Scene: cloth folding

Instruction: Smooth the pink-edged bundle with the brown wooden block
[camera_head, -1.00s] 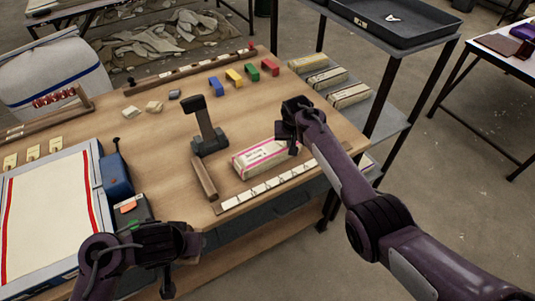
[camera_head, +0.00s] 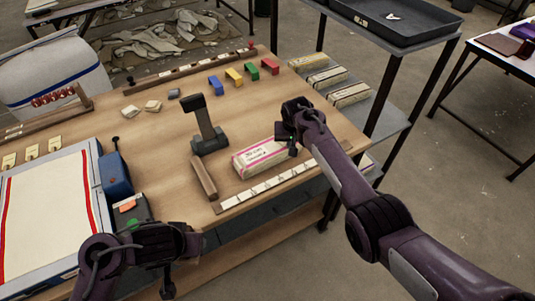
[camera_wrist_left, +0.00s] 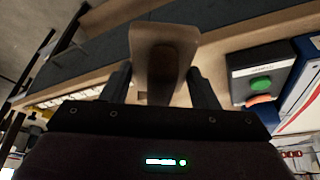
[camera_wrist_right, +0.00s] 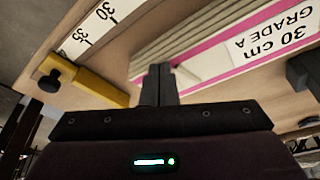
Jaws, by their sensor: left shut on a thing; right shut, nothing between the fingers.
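The pink-edged bundle (camera_head: 262,158), whitish with a printed label, lies on the workbench right of centre. In the right wrist view its layered side and pink borders show close up (camera_wrist_right: 215,55). My right gripper (camera_head: 291,146) is shut and empty at the bundle's right end; I cannot tell whether its fingertips touch it. My left gripper (camera_head: 167,285) is low at the front edge of the bench, left of the bundle. In the left wrist view it is shut on the brown wooden block (camera_wrist_left: 160,60). The block is hard to make out in the head view.
A brown wooden bar (camera_head: 204,178) and a white marked scale (camera_head: 268,185) lie beside the bundle. A dark upright stand (camera_head: 207,125) is behind it. A blue box (camera_head: 115,175) and a green-button box (camera_head: 132,213) stand left.

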